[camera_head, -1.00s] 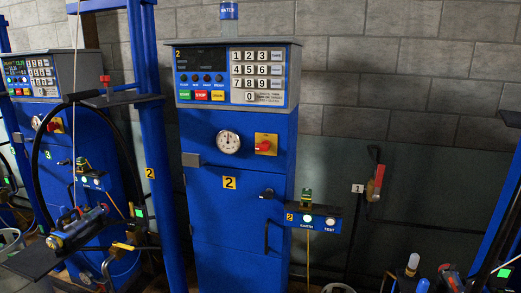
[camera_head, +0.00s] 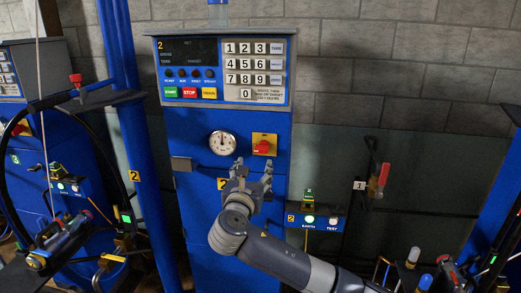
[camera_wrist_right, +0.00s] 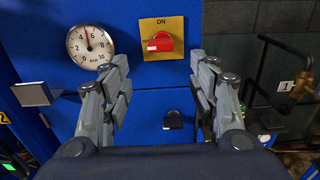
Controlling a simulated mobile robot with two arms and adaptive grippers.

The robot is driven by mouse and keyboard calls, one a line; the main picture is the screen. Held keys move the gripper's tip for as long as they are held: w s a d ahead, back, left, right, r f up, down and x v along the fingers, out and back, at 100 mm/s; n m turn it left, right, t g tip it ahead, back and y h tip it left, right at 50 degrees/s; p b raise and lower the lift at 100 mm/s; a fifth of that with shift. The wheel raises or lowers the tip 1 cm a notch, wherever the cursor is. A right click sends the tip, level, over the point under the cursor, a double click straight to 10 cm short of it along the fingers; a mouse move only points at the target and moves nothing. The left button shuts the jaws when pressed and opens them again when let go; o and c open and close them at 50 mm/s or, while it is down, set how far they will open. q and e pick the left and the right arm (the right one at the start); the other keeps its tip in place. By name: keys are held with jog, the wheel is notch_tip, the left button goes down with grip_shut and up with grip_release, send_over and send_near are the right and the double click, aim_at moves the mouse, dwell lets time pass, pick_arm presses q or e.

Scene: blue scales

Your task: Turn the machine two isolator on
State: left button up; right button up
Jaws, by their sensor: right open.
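The machine two isolator is a red rotary knob (camera_head: 264,147) on a yellow plate (camera_head: 264,138) on the blue front of machine two. In the right wrist view the red knob (camera_wrist_right: 160,42) shows with its white mark pointing left, and the yellow plate (camera_wrist_right: 170,22) has "ON" printed at its top. My right gripper (camera_head: 252,170) is open and empty, just below and slightly left of the knob in the head view. In the wrist view its fingers (camera_wrist_right: 162,72) stand spread either side of the knob, apart from it. My left gripper is not in view.
A round gauge (camera_head: 222,143) sits left of the knob, with a keypad panel (camera_head: 222,70) above. A grey latch (camera_wrist_right: 32,93) projects at left. An earth box (camera_head: 314,218) juts out at right. A red-handled valve (camera_head: 378,180) hangs on the right wall.

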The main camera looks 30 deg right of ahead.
aim_at(261, 151)
jog(key=x, duration=0.3)
jog(key=p+x, duration=0.1)
jog(key=x, duration=0.5)
jog(key=shift+d+r+p, duration=0.1)
jog(key=shift+r+p, duration=0.15)
jog(key=shift+p, duration=0.05)
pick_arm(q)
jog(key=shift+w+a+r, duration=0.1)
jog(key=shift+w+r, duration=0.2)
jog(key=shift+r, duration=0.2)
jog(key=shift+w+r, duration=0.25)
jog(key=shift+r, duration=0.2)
pick_arm(e)
jog(key=shift+x, duration=0.8)
jog(key=c, duration=1.1)
